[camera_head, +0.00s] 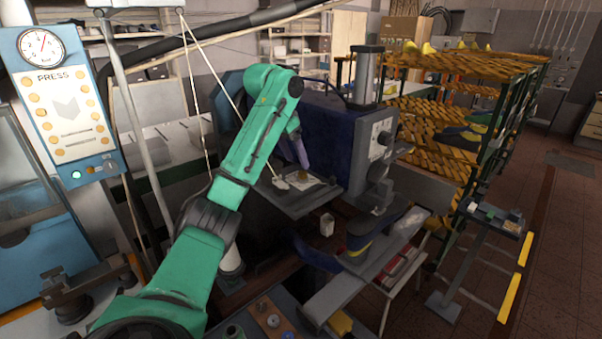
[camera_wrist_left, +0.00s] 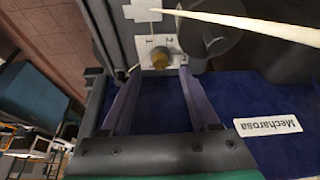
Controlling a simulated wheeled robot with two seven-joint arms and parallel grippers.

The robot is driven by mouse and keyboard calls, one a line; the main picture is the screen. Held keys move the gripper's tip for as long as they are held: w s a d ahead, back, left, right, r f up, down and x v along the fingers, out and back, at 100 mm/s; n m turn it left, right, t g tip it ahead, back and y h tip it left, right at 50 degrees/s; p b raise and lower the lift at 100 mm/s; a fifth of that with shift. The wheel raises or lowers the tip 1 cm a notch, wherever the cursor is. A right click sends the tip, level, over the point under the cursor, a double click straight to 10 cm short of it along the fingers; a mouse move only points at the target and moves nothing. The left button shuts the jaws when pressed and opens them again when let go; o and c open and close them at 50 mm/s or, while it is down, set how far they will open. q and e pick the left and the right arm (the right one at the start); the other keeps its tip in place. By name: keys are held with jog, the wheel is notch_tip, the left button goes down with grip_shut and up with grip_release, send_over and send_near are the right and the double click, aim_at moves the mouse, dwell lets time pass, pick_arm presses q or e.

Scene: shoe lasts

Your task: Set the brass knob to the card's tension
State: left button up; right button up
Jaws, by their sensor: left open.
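The brass knob (camera_wrist_left: 160,57) sits on a pale plate (camera_wrist_left: 147,37) in the left wrist view, with small numerals beside it. The numerals I can make out look like 1 and 2. In the head view the knob (camera_head: 303,176) is small, below my left gripper (camera_head: 304,162). My left gripper (camera_wrist_left: 160,74) is open and empty, its two fingers spread to either side of the knob and apart from it. The knob's exact setting is too small to read. My right gripper is not in view.
A pale rope (camera_head: 188,90) hangs near my left arm. A press panel (camera_head: 62,105) is at left. Wooden racks (camera_head: 450,120) stand at right; the floor (camera_head: 565,240) there is clear.

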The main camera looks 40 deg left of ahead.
aim_at(303, 172)
pick_arm(q)
jog(key=x, duration=0.2)
jog(key=p+x, duration=0.1)
jog(key=x, duration=0.2)
jog(key=shift+w, duration=0.3)
jog(key=shift+s+a+f, duration=0.1)
jog(key=shift+s+f, duration=0.05)
jog(key=shift+f, duration=0.05)
jog(key=shift+s, duration=0.2)
jog(key=shift+w, duration=0.2)
grip_shut()
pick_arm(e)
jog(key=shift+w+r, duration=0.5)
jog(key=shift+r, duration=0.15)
pick_arm(q)
jog(key=shift+m, duration=0.3)
grip_release()
